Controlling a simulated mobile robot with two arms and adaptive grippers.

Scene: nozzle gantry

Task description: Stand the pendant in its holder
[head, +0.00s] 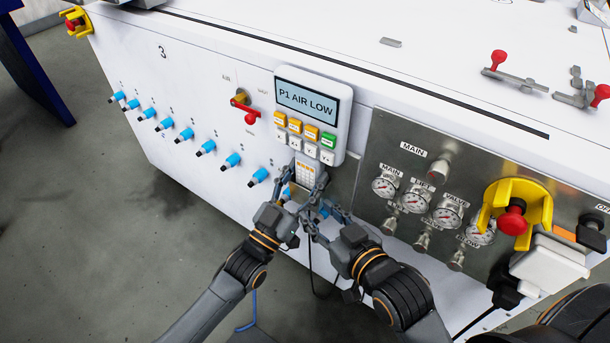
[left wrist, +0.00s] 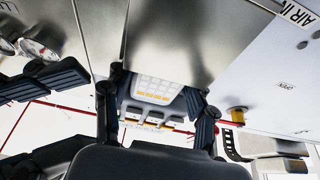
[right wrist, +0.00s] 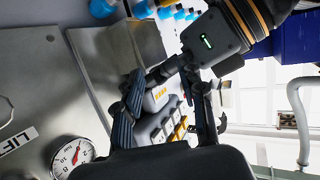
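The pendant (head: 306,172) is a small pale handset with orange keys, upright just below the display unit. It also shows in the left wrist view (left wrist: 157,90) and right wrist view (right wrist: 155,98). My left gripper (head: 302,186) has a finger along each side of it and appears shut on it. My right gripper (head: 325,220) is just below and to the right, its fingers spread apart. Its hold on the pendant is not visible. A grey steel pocket (head: 342,184), seemingly the holder, is on the panel right of the pendant. The pendant's lower end is hidden by the grippers.
The display unit (head: 308,105) reading "P1 AIR LOW" juts out directly above. Blue-capped fittings (head: 232,160) stick out at left. Gauges (head: 385,183) and valve knobs stand close at right, beside a red-and-yellow stop button (head: 512,218). A dark cord (head: 312,268) hangs below the grippers.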

